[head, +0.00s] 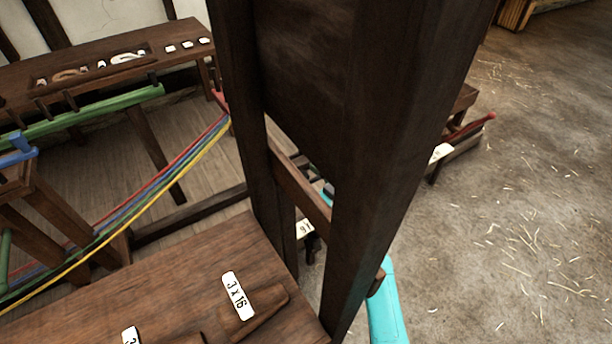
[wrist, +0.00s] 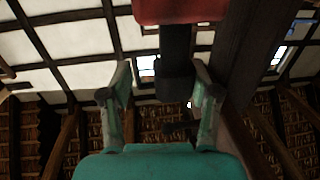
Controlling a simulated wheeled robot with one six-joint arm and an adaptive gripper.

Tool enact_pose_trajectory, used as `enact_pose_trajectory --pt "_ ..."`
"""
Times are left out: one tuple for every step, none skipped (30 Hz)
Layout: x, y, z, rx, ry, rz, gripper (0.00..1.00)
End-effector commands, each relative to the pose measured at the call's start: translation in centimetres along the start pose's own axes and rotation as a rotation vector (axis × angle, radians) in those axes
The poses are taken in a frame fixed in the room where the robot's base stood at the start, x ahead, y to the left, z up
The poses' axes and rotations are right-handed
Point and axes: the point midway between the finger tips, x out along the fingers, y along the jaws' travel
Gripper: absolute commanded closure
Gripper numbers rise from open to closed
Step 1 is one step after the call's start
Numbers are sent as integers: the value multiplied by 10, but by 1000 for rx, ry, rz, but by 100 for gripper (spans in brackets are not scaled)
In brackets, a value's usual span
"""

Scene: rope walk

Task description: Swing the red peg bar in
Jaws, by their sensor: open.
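A red bar (head: 468,129) with a rounded end shows at the right in the head view, beyond the dark upright; most of it is hidden. In the wrist view, a red block (wrist: 180,11) is at the top, with a dark stub (wrist: 175,65) hanging below it. I cannot tell whether this is the same red bar. My gripper (wrist: 161,82) is open, its two fingers spread to either side of the stub's lower end. Nothing is visibly clamped. In the head view the gripper is hidden behind the dark woodwork.
A thick dark wooden frame (head: 395,130) blocks the middle of the head view. Red, blue, green and yellow ropes (head: 150,193) run at the left, below a green bar (head: 80,118). A bench with a "3 x 16" tag (head: 238,296) is in front. Straw-strewn floor (head: 530,200) is open at right.

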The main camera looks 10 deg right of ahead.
Motion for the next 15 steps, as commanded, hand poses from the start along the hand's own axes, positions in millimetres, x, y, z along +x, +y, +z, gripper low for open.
enact_pose_trajectory --pt "-4 0 0 0 0 1 39" --pt "-6 0 0 0 0 2 39" --pt "-11 1 1 0 0 2 39" --pt "-15 1 1 1 -1 3 39" --pt "-20 1 1 1 -1 3 39" --pt "-27 1 1 1 -1 3 39" --pt "-33 1 1 1 -1 3 39" --pt "-39 1 1 0 -1 4 39" --pt "-47 2 1 1 -2 5 39" --pt "-53 1 1 1 -1 4 39" --pt "-60 1 1 2 -1 3 39" --pt "-68 1 1 1 -1 5 39" --pt "-74 1 1 1 -1 5 39" --pt "-79 1 1 1 -2 4 39" --pt "-86 1 1 1 -1 4 39"
